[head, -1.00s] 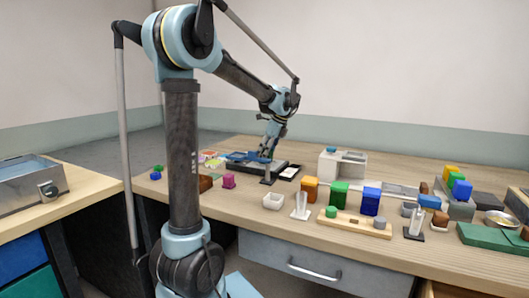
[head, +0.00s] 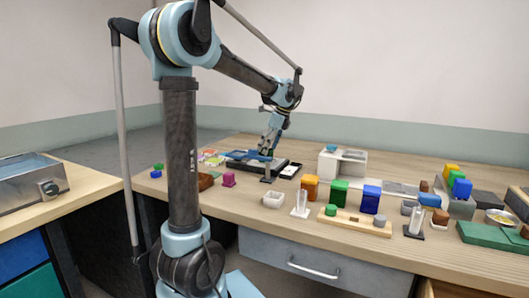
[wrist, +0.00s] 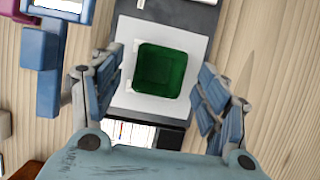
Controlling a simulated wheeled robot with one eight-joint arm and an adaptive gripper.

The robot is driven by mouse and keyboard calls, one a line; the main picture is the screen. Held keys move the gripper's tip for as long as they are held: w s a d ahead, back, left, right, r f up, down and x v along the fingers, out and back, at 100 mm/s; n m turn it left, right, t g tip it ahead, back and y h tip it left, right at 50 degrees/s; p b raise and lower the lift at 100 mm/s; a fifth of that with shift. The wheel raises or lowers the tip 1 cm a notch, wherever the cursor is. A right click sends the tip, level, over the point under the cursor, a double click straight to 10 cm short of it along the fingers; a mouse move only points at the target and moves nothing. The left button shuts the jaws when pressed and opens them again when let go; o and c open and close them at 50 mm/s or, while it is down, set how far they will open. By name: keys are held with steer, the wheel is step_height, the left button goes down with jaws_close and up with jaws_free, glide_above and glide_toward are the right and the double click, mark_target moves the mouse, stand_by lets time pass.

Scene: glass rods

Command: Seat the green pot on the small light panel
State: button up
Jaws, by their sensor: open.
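The green pot (wrist: 163,71) shows in the wrist view from above as a square, open-topped, dark green cup. It stands on the white square surface of a small light panel (wrist: 150,105), with pale clips at the panel's edge. The pot looks level and within the white area. My gripper (wrist: 160,88) is open, with one blue-grey finger on each side of the pot and a visible gap to both. In the head view my gripper (head: 268,145) is over the dark trays at the back left of the bench, and the pot cannot be made out there.
In the wrist view a blue block-like fixture (wrist: 42,55) is at the left and bare wood lies to the right. In the head view a magenta block (head: 229,179), a white dish (head: 273,200) and an orange block (head: 310,187) stand nearer the front.

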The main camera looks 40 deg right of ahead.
steer(key=v, duration=0.9)
steer(key=shift+s+d+r, duration=0.1)
steer(key=shift+s, duration=0.05)
